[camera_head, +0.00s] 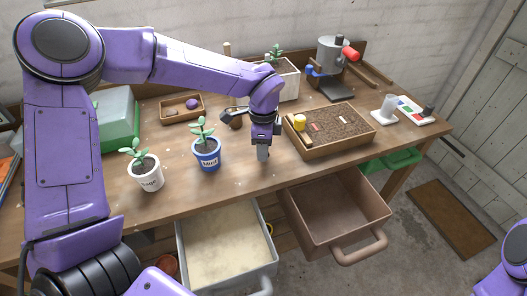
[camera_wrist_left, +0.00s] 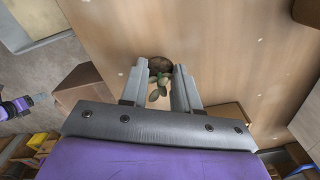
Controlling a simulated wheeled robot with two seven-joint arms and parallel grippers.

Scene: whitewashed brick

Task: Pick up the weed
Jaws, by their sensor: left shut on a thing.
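My left gripper (camera_head: 262,153) hangs over the front part of the wooden bench, between the blue Mint pot and the soil tray. In the left wrist view its two fingers are shut on a small weed (camera_wrist_left: 156,92) with green leaves. A brown round clump (camera_wrist_left: 160,65) shows at the fingertips; I cannot tell whether it touches the bench. In the head view the weed is hidden by the gripper.
A white Sage pot (camera_head: 149,178) and a blue Mint pot (camera_head: 206,154) stand left of the gripper. A soil tray (camera_head: 318,151) is to its right.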

